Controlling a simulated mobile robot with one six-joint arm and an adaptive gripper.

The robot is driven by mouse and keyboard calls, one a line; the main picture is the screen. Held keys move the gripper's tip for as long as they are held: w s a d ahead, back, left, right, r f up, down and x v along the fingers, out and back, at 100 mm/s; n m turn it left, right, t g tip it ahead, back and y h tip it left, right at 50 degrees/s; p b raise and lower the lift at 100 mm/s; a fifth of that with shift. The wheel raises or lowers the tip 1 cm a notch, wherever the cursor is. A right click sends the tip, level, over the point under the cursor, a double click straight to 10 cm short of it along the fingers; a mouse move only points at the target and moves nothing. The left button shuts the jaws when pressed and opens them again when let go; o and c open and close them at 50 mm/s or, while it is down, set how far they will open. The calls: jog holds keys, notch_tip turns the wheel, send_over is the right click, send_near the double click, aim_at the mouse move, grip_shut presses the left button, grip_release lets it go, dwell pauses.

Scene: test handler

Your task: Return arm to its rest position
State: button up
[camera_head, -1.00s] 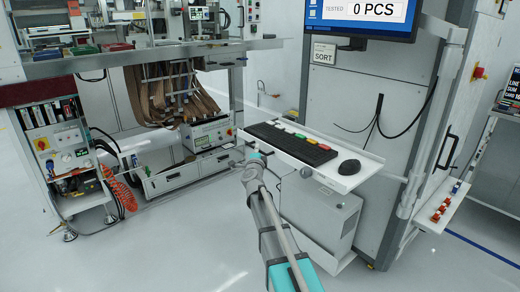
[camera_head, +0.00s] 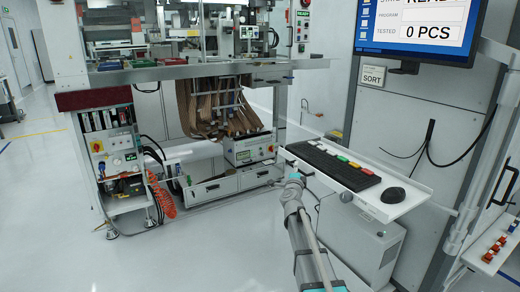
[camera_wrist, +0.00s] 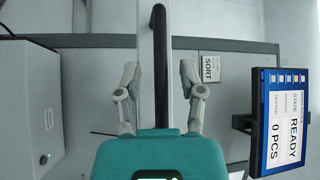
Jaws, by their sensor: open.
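My arm (camera_head: 306,235), grey and teal, reaches up from the bottom of the head view, and its far end appears just left of the keyboard shelf. My gripper (camera_wrist: 160,72) shows in the wrist view with its two grey fingers spread apart and nothing gripped between them. A white strip with a dark bar, which looks like the shelf and keyboard seen edge-on, runs through the gap between the fingers in that picture. How far it is from the fingers is unclear. The fingers cannot be made out in the head view.
A shelf (camera_head: 407,209) with a keyboard (camera_head: 333,164) and mouse (camera_head: 393,195) juts out beside the arm. A monitor (camera_head: 419,28) hangs above. A grey box (camera_head: 356,243) stands below. The test machine (camera_head: 200,73) is at back left. Floor (camera_head: 45,215) at left is clear.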

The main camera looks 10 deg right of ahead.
jog(key=s+a+f+n+g+y, duration=0.7)
jog(key=s+a+f+n+y, duration=0.5)
jog(key=a+n, duration=0.25)
jog(key=s+d+f+n+g+h, duration=0.2)
jog(key=s+f+g, duration=0.15)
jog(key=s, duration=0.55)
jog(key=s+d+f+n+g+h+p, duration=0.15)
jog(key=s+g, duration=0.25)
jog(key=s, duration=0.4)
jog(key=s+d+f+n+g+h+b, duration=0.1)
jog(key=s+d+f+n+g+h, duration=0.2)
jog(key=s, duration=0.6)
notch_tip(320, 180, up, 30)
jog(key=a+y+p, duration=0.1)
jog(key=p, duration=2.9)
jog(key=shift+w+a+m+g+p, duration=0.2)
jog(key=shift+m+g+p, duration=0.1)
jog(key=shift+m+g, duration=0.15)
jog(key=shift+o, duration=0.4)
jog(key=shift+s+f, duration=0.1)
jog(key=shift+s, duration=0.05)
